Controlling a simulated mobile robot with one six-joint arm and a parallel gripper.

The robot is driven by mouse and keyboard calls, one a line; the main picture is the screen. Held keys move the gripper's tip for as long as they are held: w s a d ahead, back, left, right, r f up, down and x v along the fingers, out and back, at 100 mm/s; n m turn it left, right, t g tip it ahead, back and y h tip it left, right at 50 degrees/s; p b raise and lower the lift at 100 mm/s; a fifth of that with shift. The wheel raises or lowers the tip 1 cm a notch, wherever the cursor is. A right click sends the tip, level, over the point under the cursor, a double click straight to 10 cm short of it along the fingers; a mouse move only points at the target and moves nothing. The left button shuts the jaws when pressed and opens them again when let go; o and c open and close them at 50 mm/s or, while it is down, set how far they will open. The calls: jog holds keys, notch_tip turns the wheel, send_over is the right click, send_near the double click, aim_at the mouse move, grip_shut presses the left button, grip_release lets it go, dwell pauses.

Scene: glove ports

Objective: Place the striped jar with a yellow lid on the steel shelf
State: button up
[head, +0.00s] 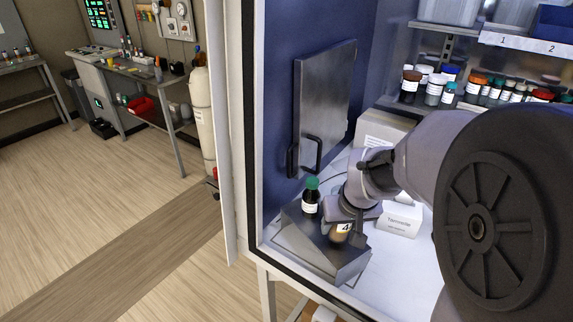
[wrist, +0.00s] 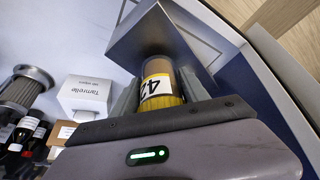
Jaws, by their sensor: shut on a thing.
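My gripper (head: 350,222) is shut on a small amber jar (head: 339,235) with a white label. In the wrist view the jar (wrist: 158,88) sits between the two fingers, its label reading 42 and its yellow, ribbed lid end nearest my palm. I cannot make out stripes on it. The jar is over or on a grey steel block (head: 323,262) at the cabinet's front left; whether it touches is unclear. The block also shows behind the jar in the wrist view (wrist: 160,32). Farther back, a steel shelf (head: 428,112) carries several bottles.
A green-capped dark bottle (head: 311,197) stands on the block just left of my gripper. A white labelled box (head: 399,220) is close on the right. A steel door with a black handle (head: 318,152) is behind. My arm hides the cabinet's right side.

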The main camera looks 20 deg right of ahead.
jog(key=shift+f, duration=1.05)
jog(key=o, duration=1.4)
jog(key=shift+r, duration=0.1)
jog(key=p+v, duration=0.4)
jog(key=v, duration=0.8)
jog(key=s+a+r+y, duration=0.1)
jog(key=s+a+r, duration=0.25)
jog(key=a, duration=0.35)
jog(key=s+a+m+t+y, duration=0.1)
jog(key=s+a+m+y, duration=0.1)
jog(key=s+a, duration=0.7)
jog(key=f+b, duration=0.8)
jog(key=shift+s+d+f, duration=0.2)
jog(key=shift+d+f, duration=0.05)
jog(key=shift+d, duration=0.05)
